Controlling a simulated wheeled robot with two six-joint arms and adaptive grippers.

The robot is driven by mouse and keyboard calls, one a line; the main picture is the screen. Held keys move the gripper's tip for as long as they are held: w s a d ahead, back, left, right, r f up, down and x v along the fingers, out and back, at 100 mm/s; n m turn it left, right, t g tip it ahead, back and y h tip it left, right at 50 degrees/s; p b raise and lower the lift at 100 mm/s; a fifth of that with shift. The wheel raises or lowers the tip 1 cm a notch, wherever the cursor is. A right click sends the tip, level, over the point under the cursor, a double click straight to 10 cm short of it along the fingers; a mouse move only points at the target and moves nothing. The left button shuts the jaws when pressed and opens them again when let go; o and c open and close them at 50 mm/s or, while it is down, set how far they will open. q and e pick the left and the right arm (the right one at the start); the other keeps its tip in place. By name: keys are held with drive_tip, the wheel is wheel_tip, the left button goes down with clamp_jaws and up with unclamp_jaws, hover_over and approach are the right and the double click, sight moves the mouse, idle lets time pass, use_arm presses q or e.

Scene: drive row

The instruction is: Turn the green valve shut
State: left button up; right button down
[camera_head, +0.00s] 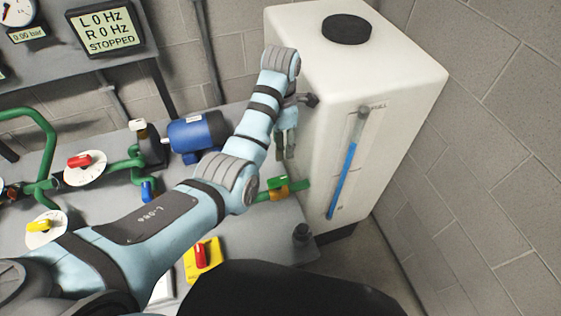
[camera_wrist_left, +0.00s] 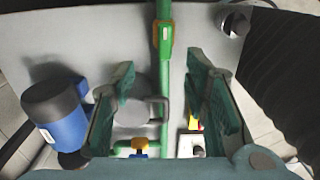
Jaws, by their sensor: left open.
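The green valve (camera_head: 277,182) has a green handle on a yellow-orange body, set in a green pipe beside the white tank. In the left wrist view the valve (camera_wrist_left: 165,38) is ahead of the fingers, and its handle appears to lie along the pipe. My left gripper (camera_head: 285,152) points down above the pipe, just behind the valve in the head view. Its fingers (camera_wrist_left: 160,75) are open and empty, apart from the valve. My right gripper is in neither view.
The white tank (camera_head: 335,80) with a blue level gauge stands close to my left gripper. A blue motor (camera_head: 197,132) is left of it. A red switch (camera_head: 201,254) on a yellow plate is nearer. A display (camera_head: 105,28) reads STOPPED. A concrete-block wall (camera_head: 490,150) is at the right.

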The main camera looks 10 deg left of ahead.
use_arm(q)
drive_tip(key=b, duration=0.2)
hover_over(278, 179)
drive_tip(key=f, duration=0.7)
drive_tip(key=shift+s+f, duration=0.15)
drive_tip(key=shift+s, duration=0.25)
drive_tip(key=f, duration=0.2)
drive_tip(key=f+b, duration=0.1)
drive_tip(key=f, duration=0.1)
drive_tip(key=w+f, duration=0.1)
drive_tip(key=f, duration=0.1)
drive_tip(key=shift+b, duration=0.35)
drive_tip(key=shift+f, duration=0.3)
drive_tip(key=shift+s+r, duration=0.15)
drive_tip(key=shift+r, duration=0.05)
clamp_jaws()
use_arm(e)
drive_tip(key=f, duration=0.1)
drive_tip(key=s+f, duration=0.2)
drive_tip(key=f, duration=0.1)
